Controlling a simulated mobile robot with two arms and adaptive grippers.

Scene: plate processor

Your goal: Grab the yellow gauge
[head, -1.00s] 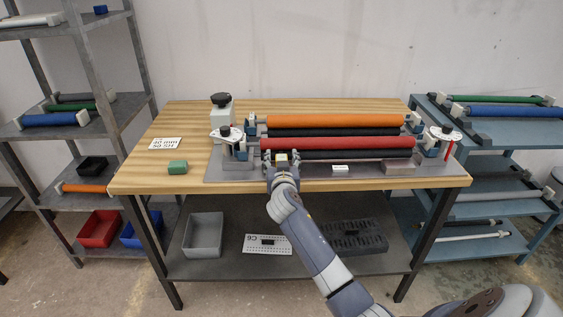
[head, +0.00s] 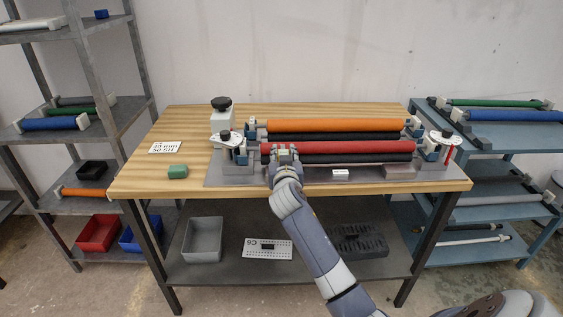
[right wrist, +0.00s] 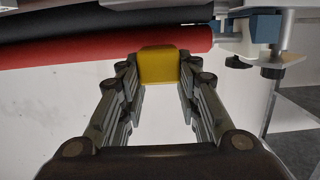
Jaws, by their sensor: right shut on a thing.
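The yellow gauge (right wrist: 159,66) is a small yellow block between the fingertips of my right gripper (right wrist: 160,80) in the right wrist view. The fingers are shut on its two sides. In the head view my right gripper (head: 285,154) is at the front of the plate processor (head: 330,177), against the picture of the red roller (head: 350,147); it mostly hides the gauge there. The red roller also shows just beyond the gauge in the right wrist view (right wrist: 190,40). I cannot tell whether the gauge touches anything else. My left gripper is not in view.
An orange roller (head: 335,125) lies further back. Shelves stand left (head: 110,125) and right (head: 490,130).

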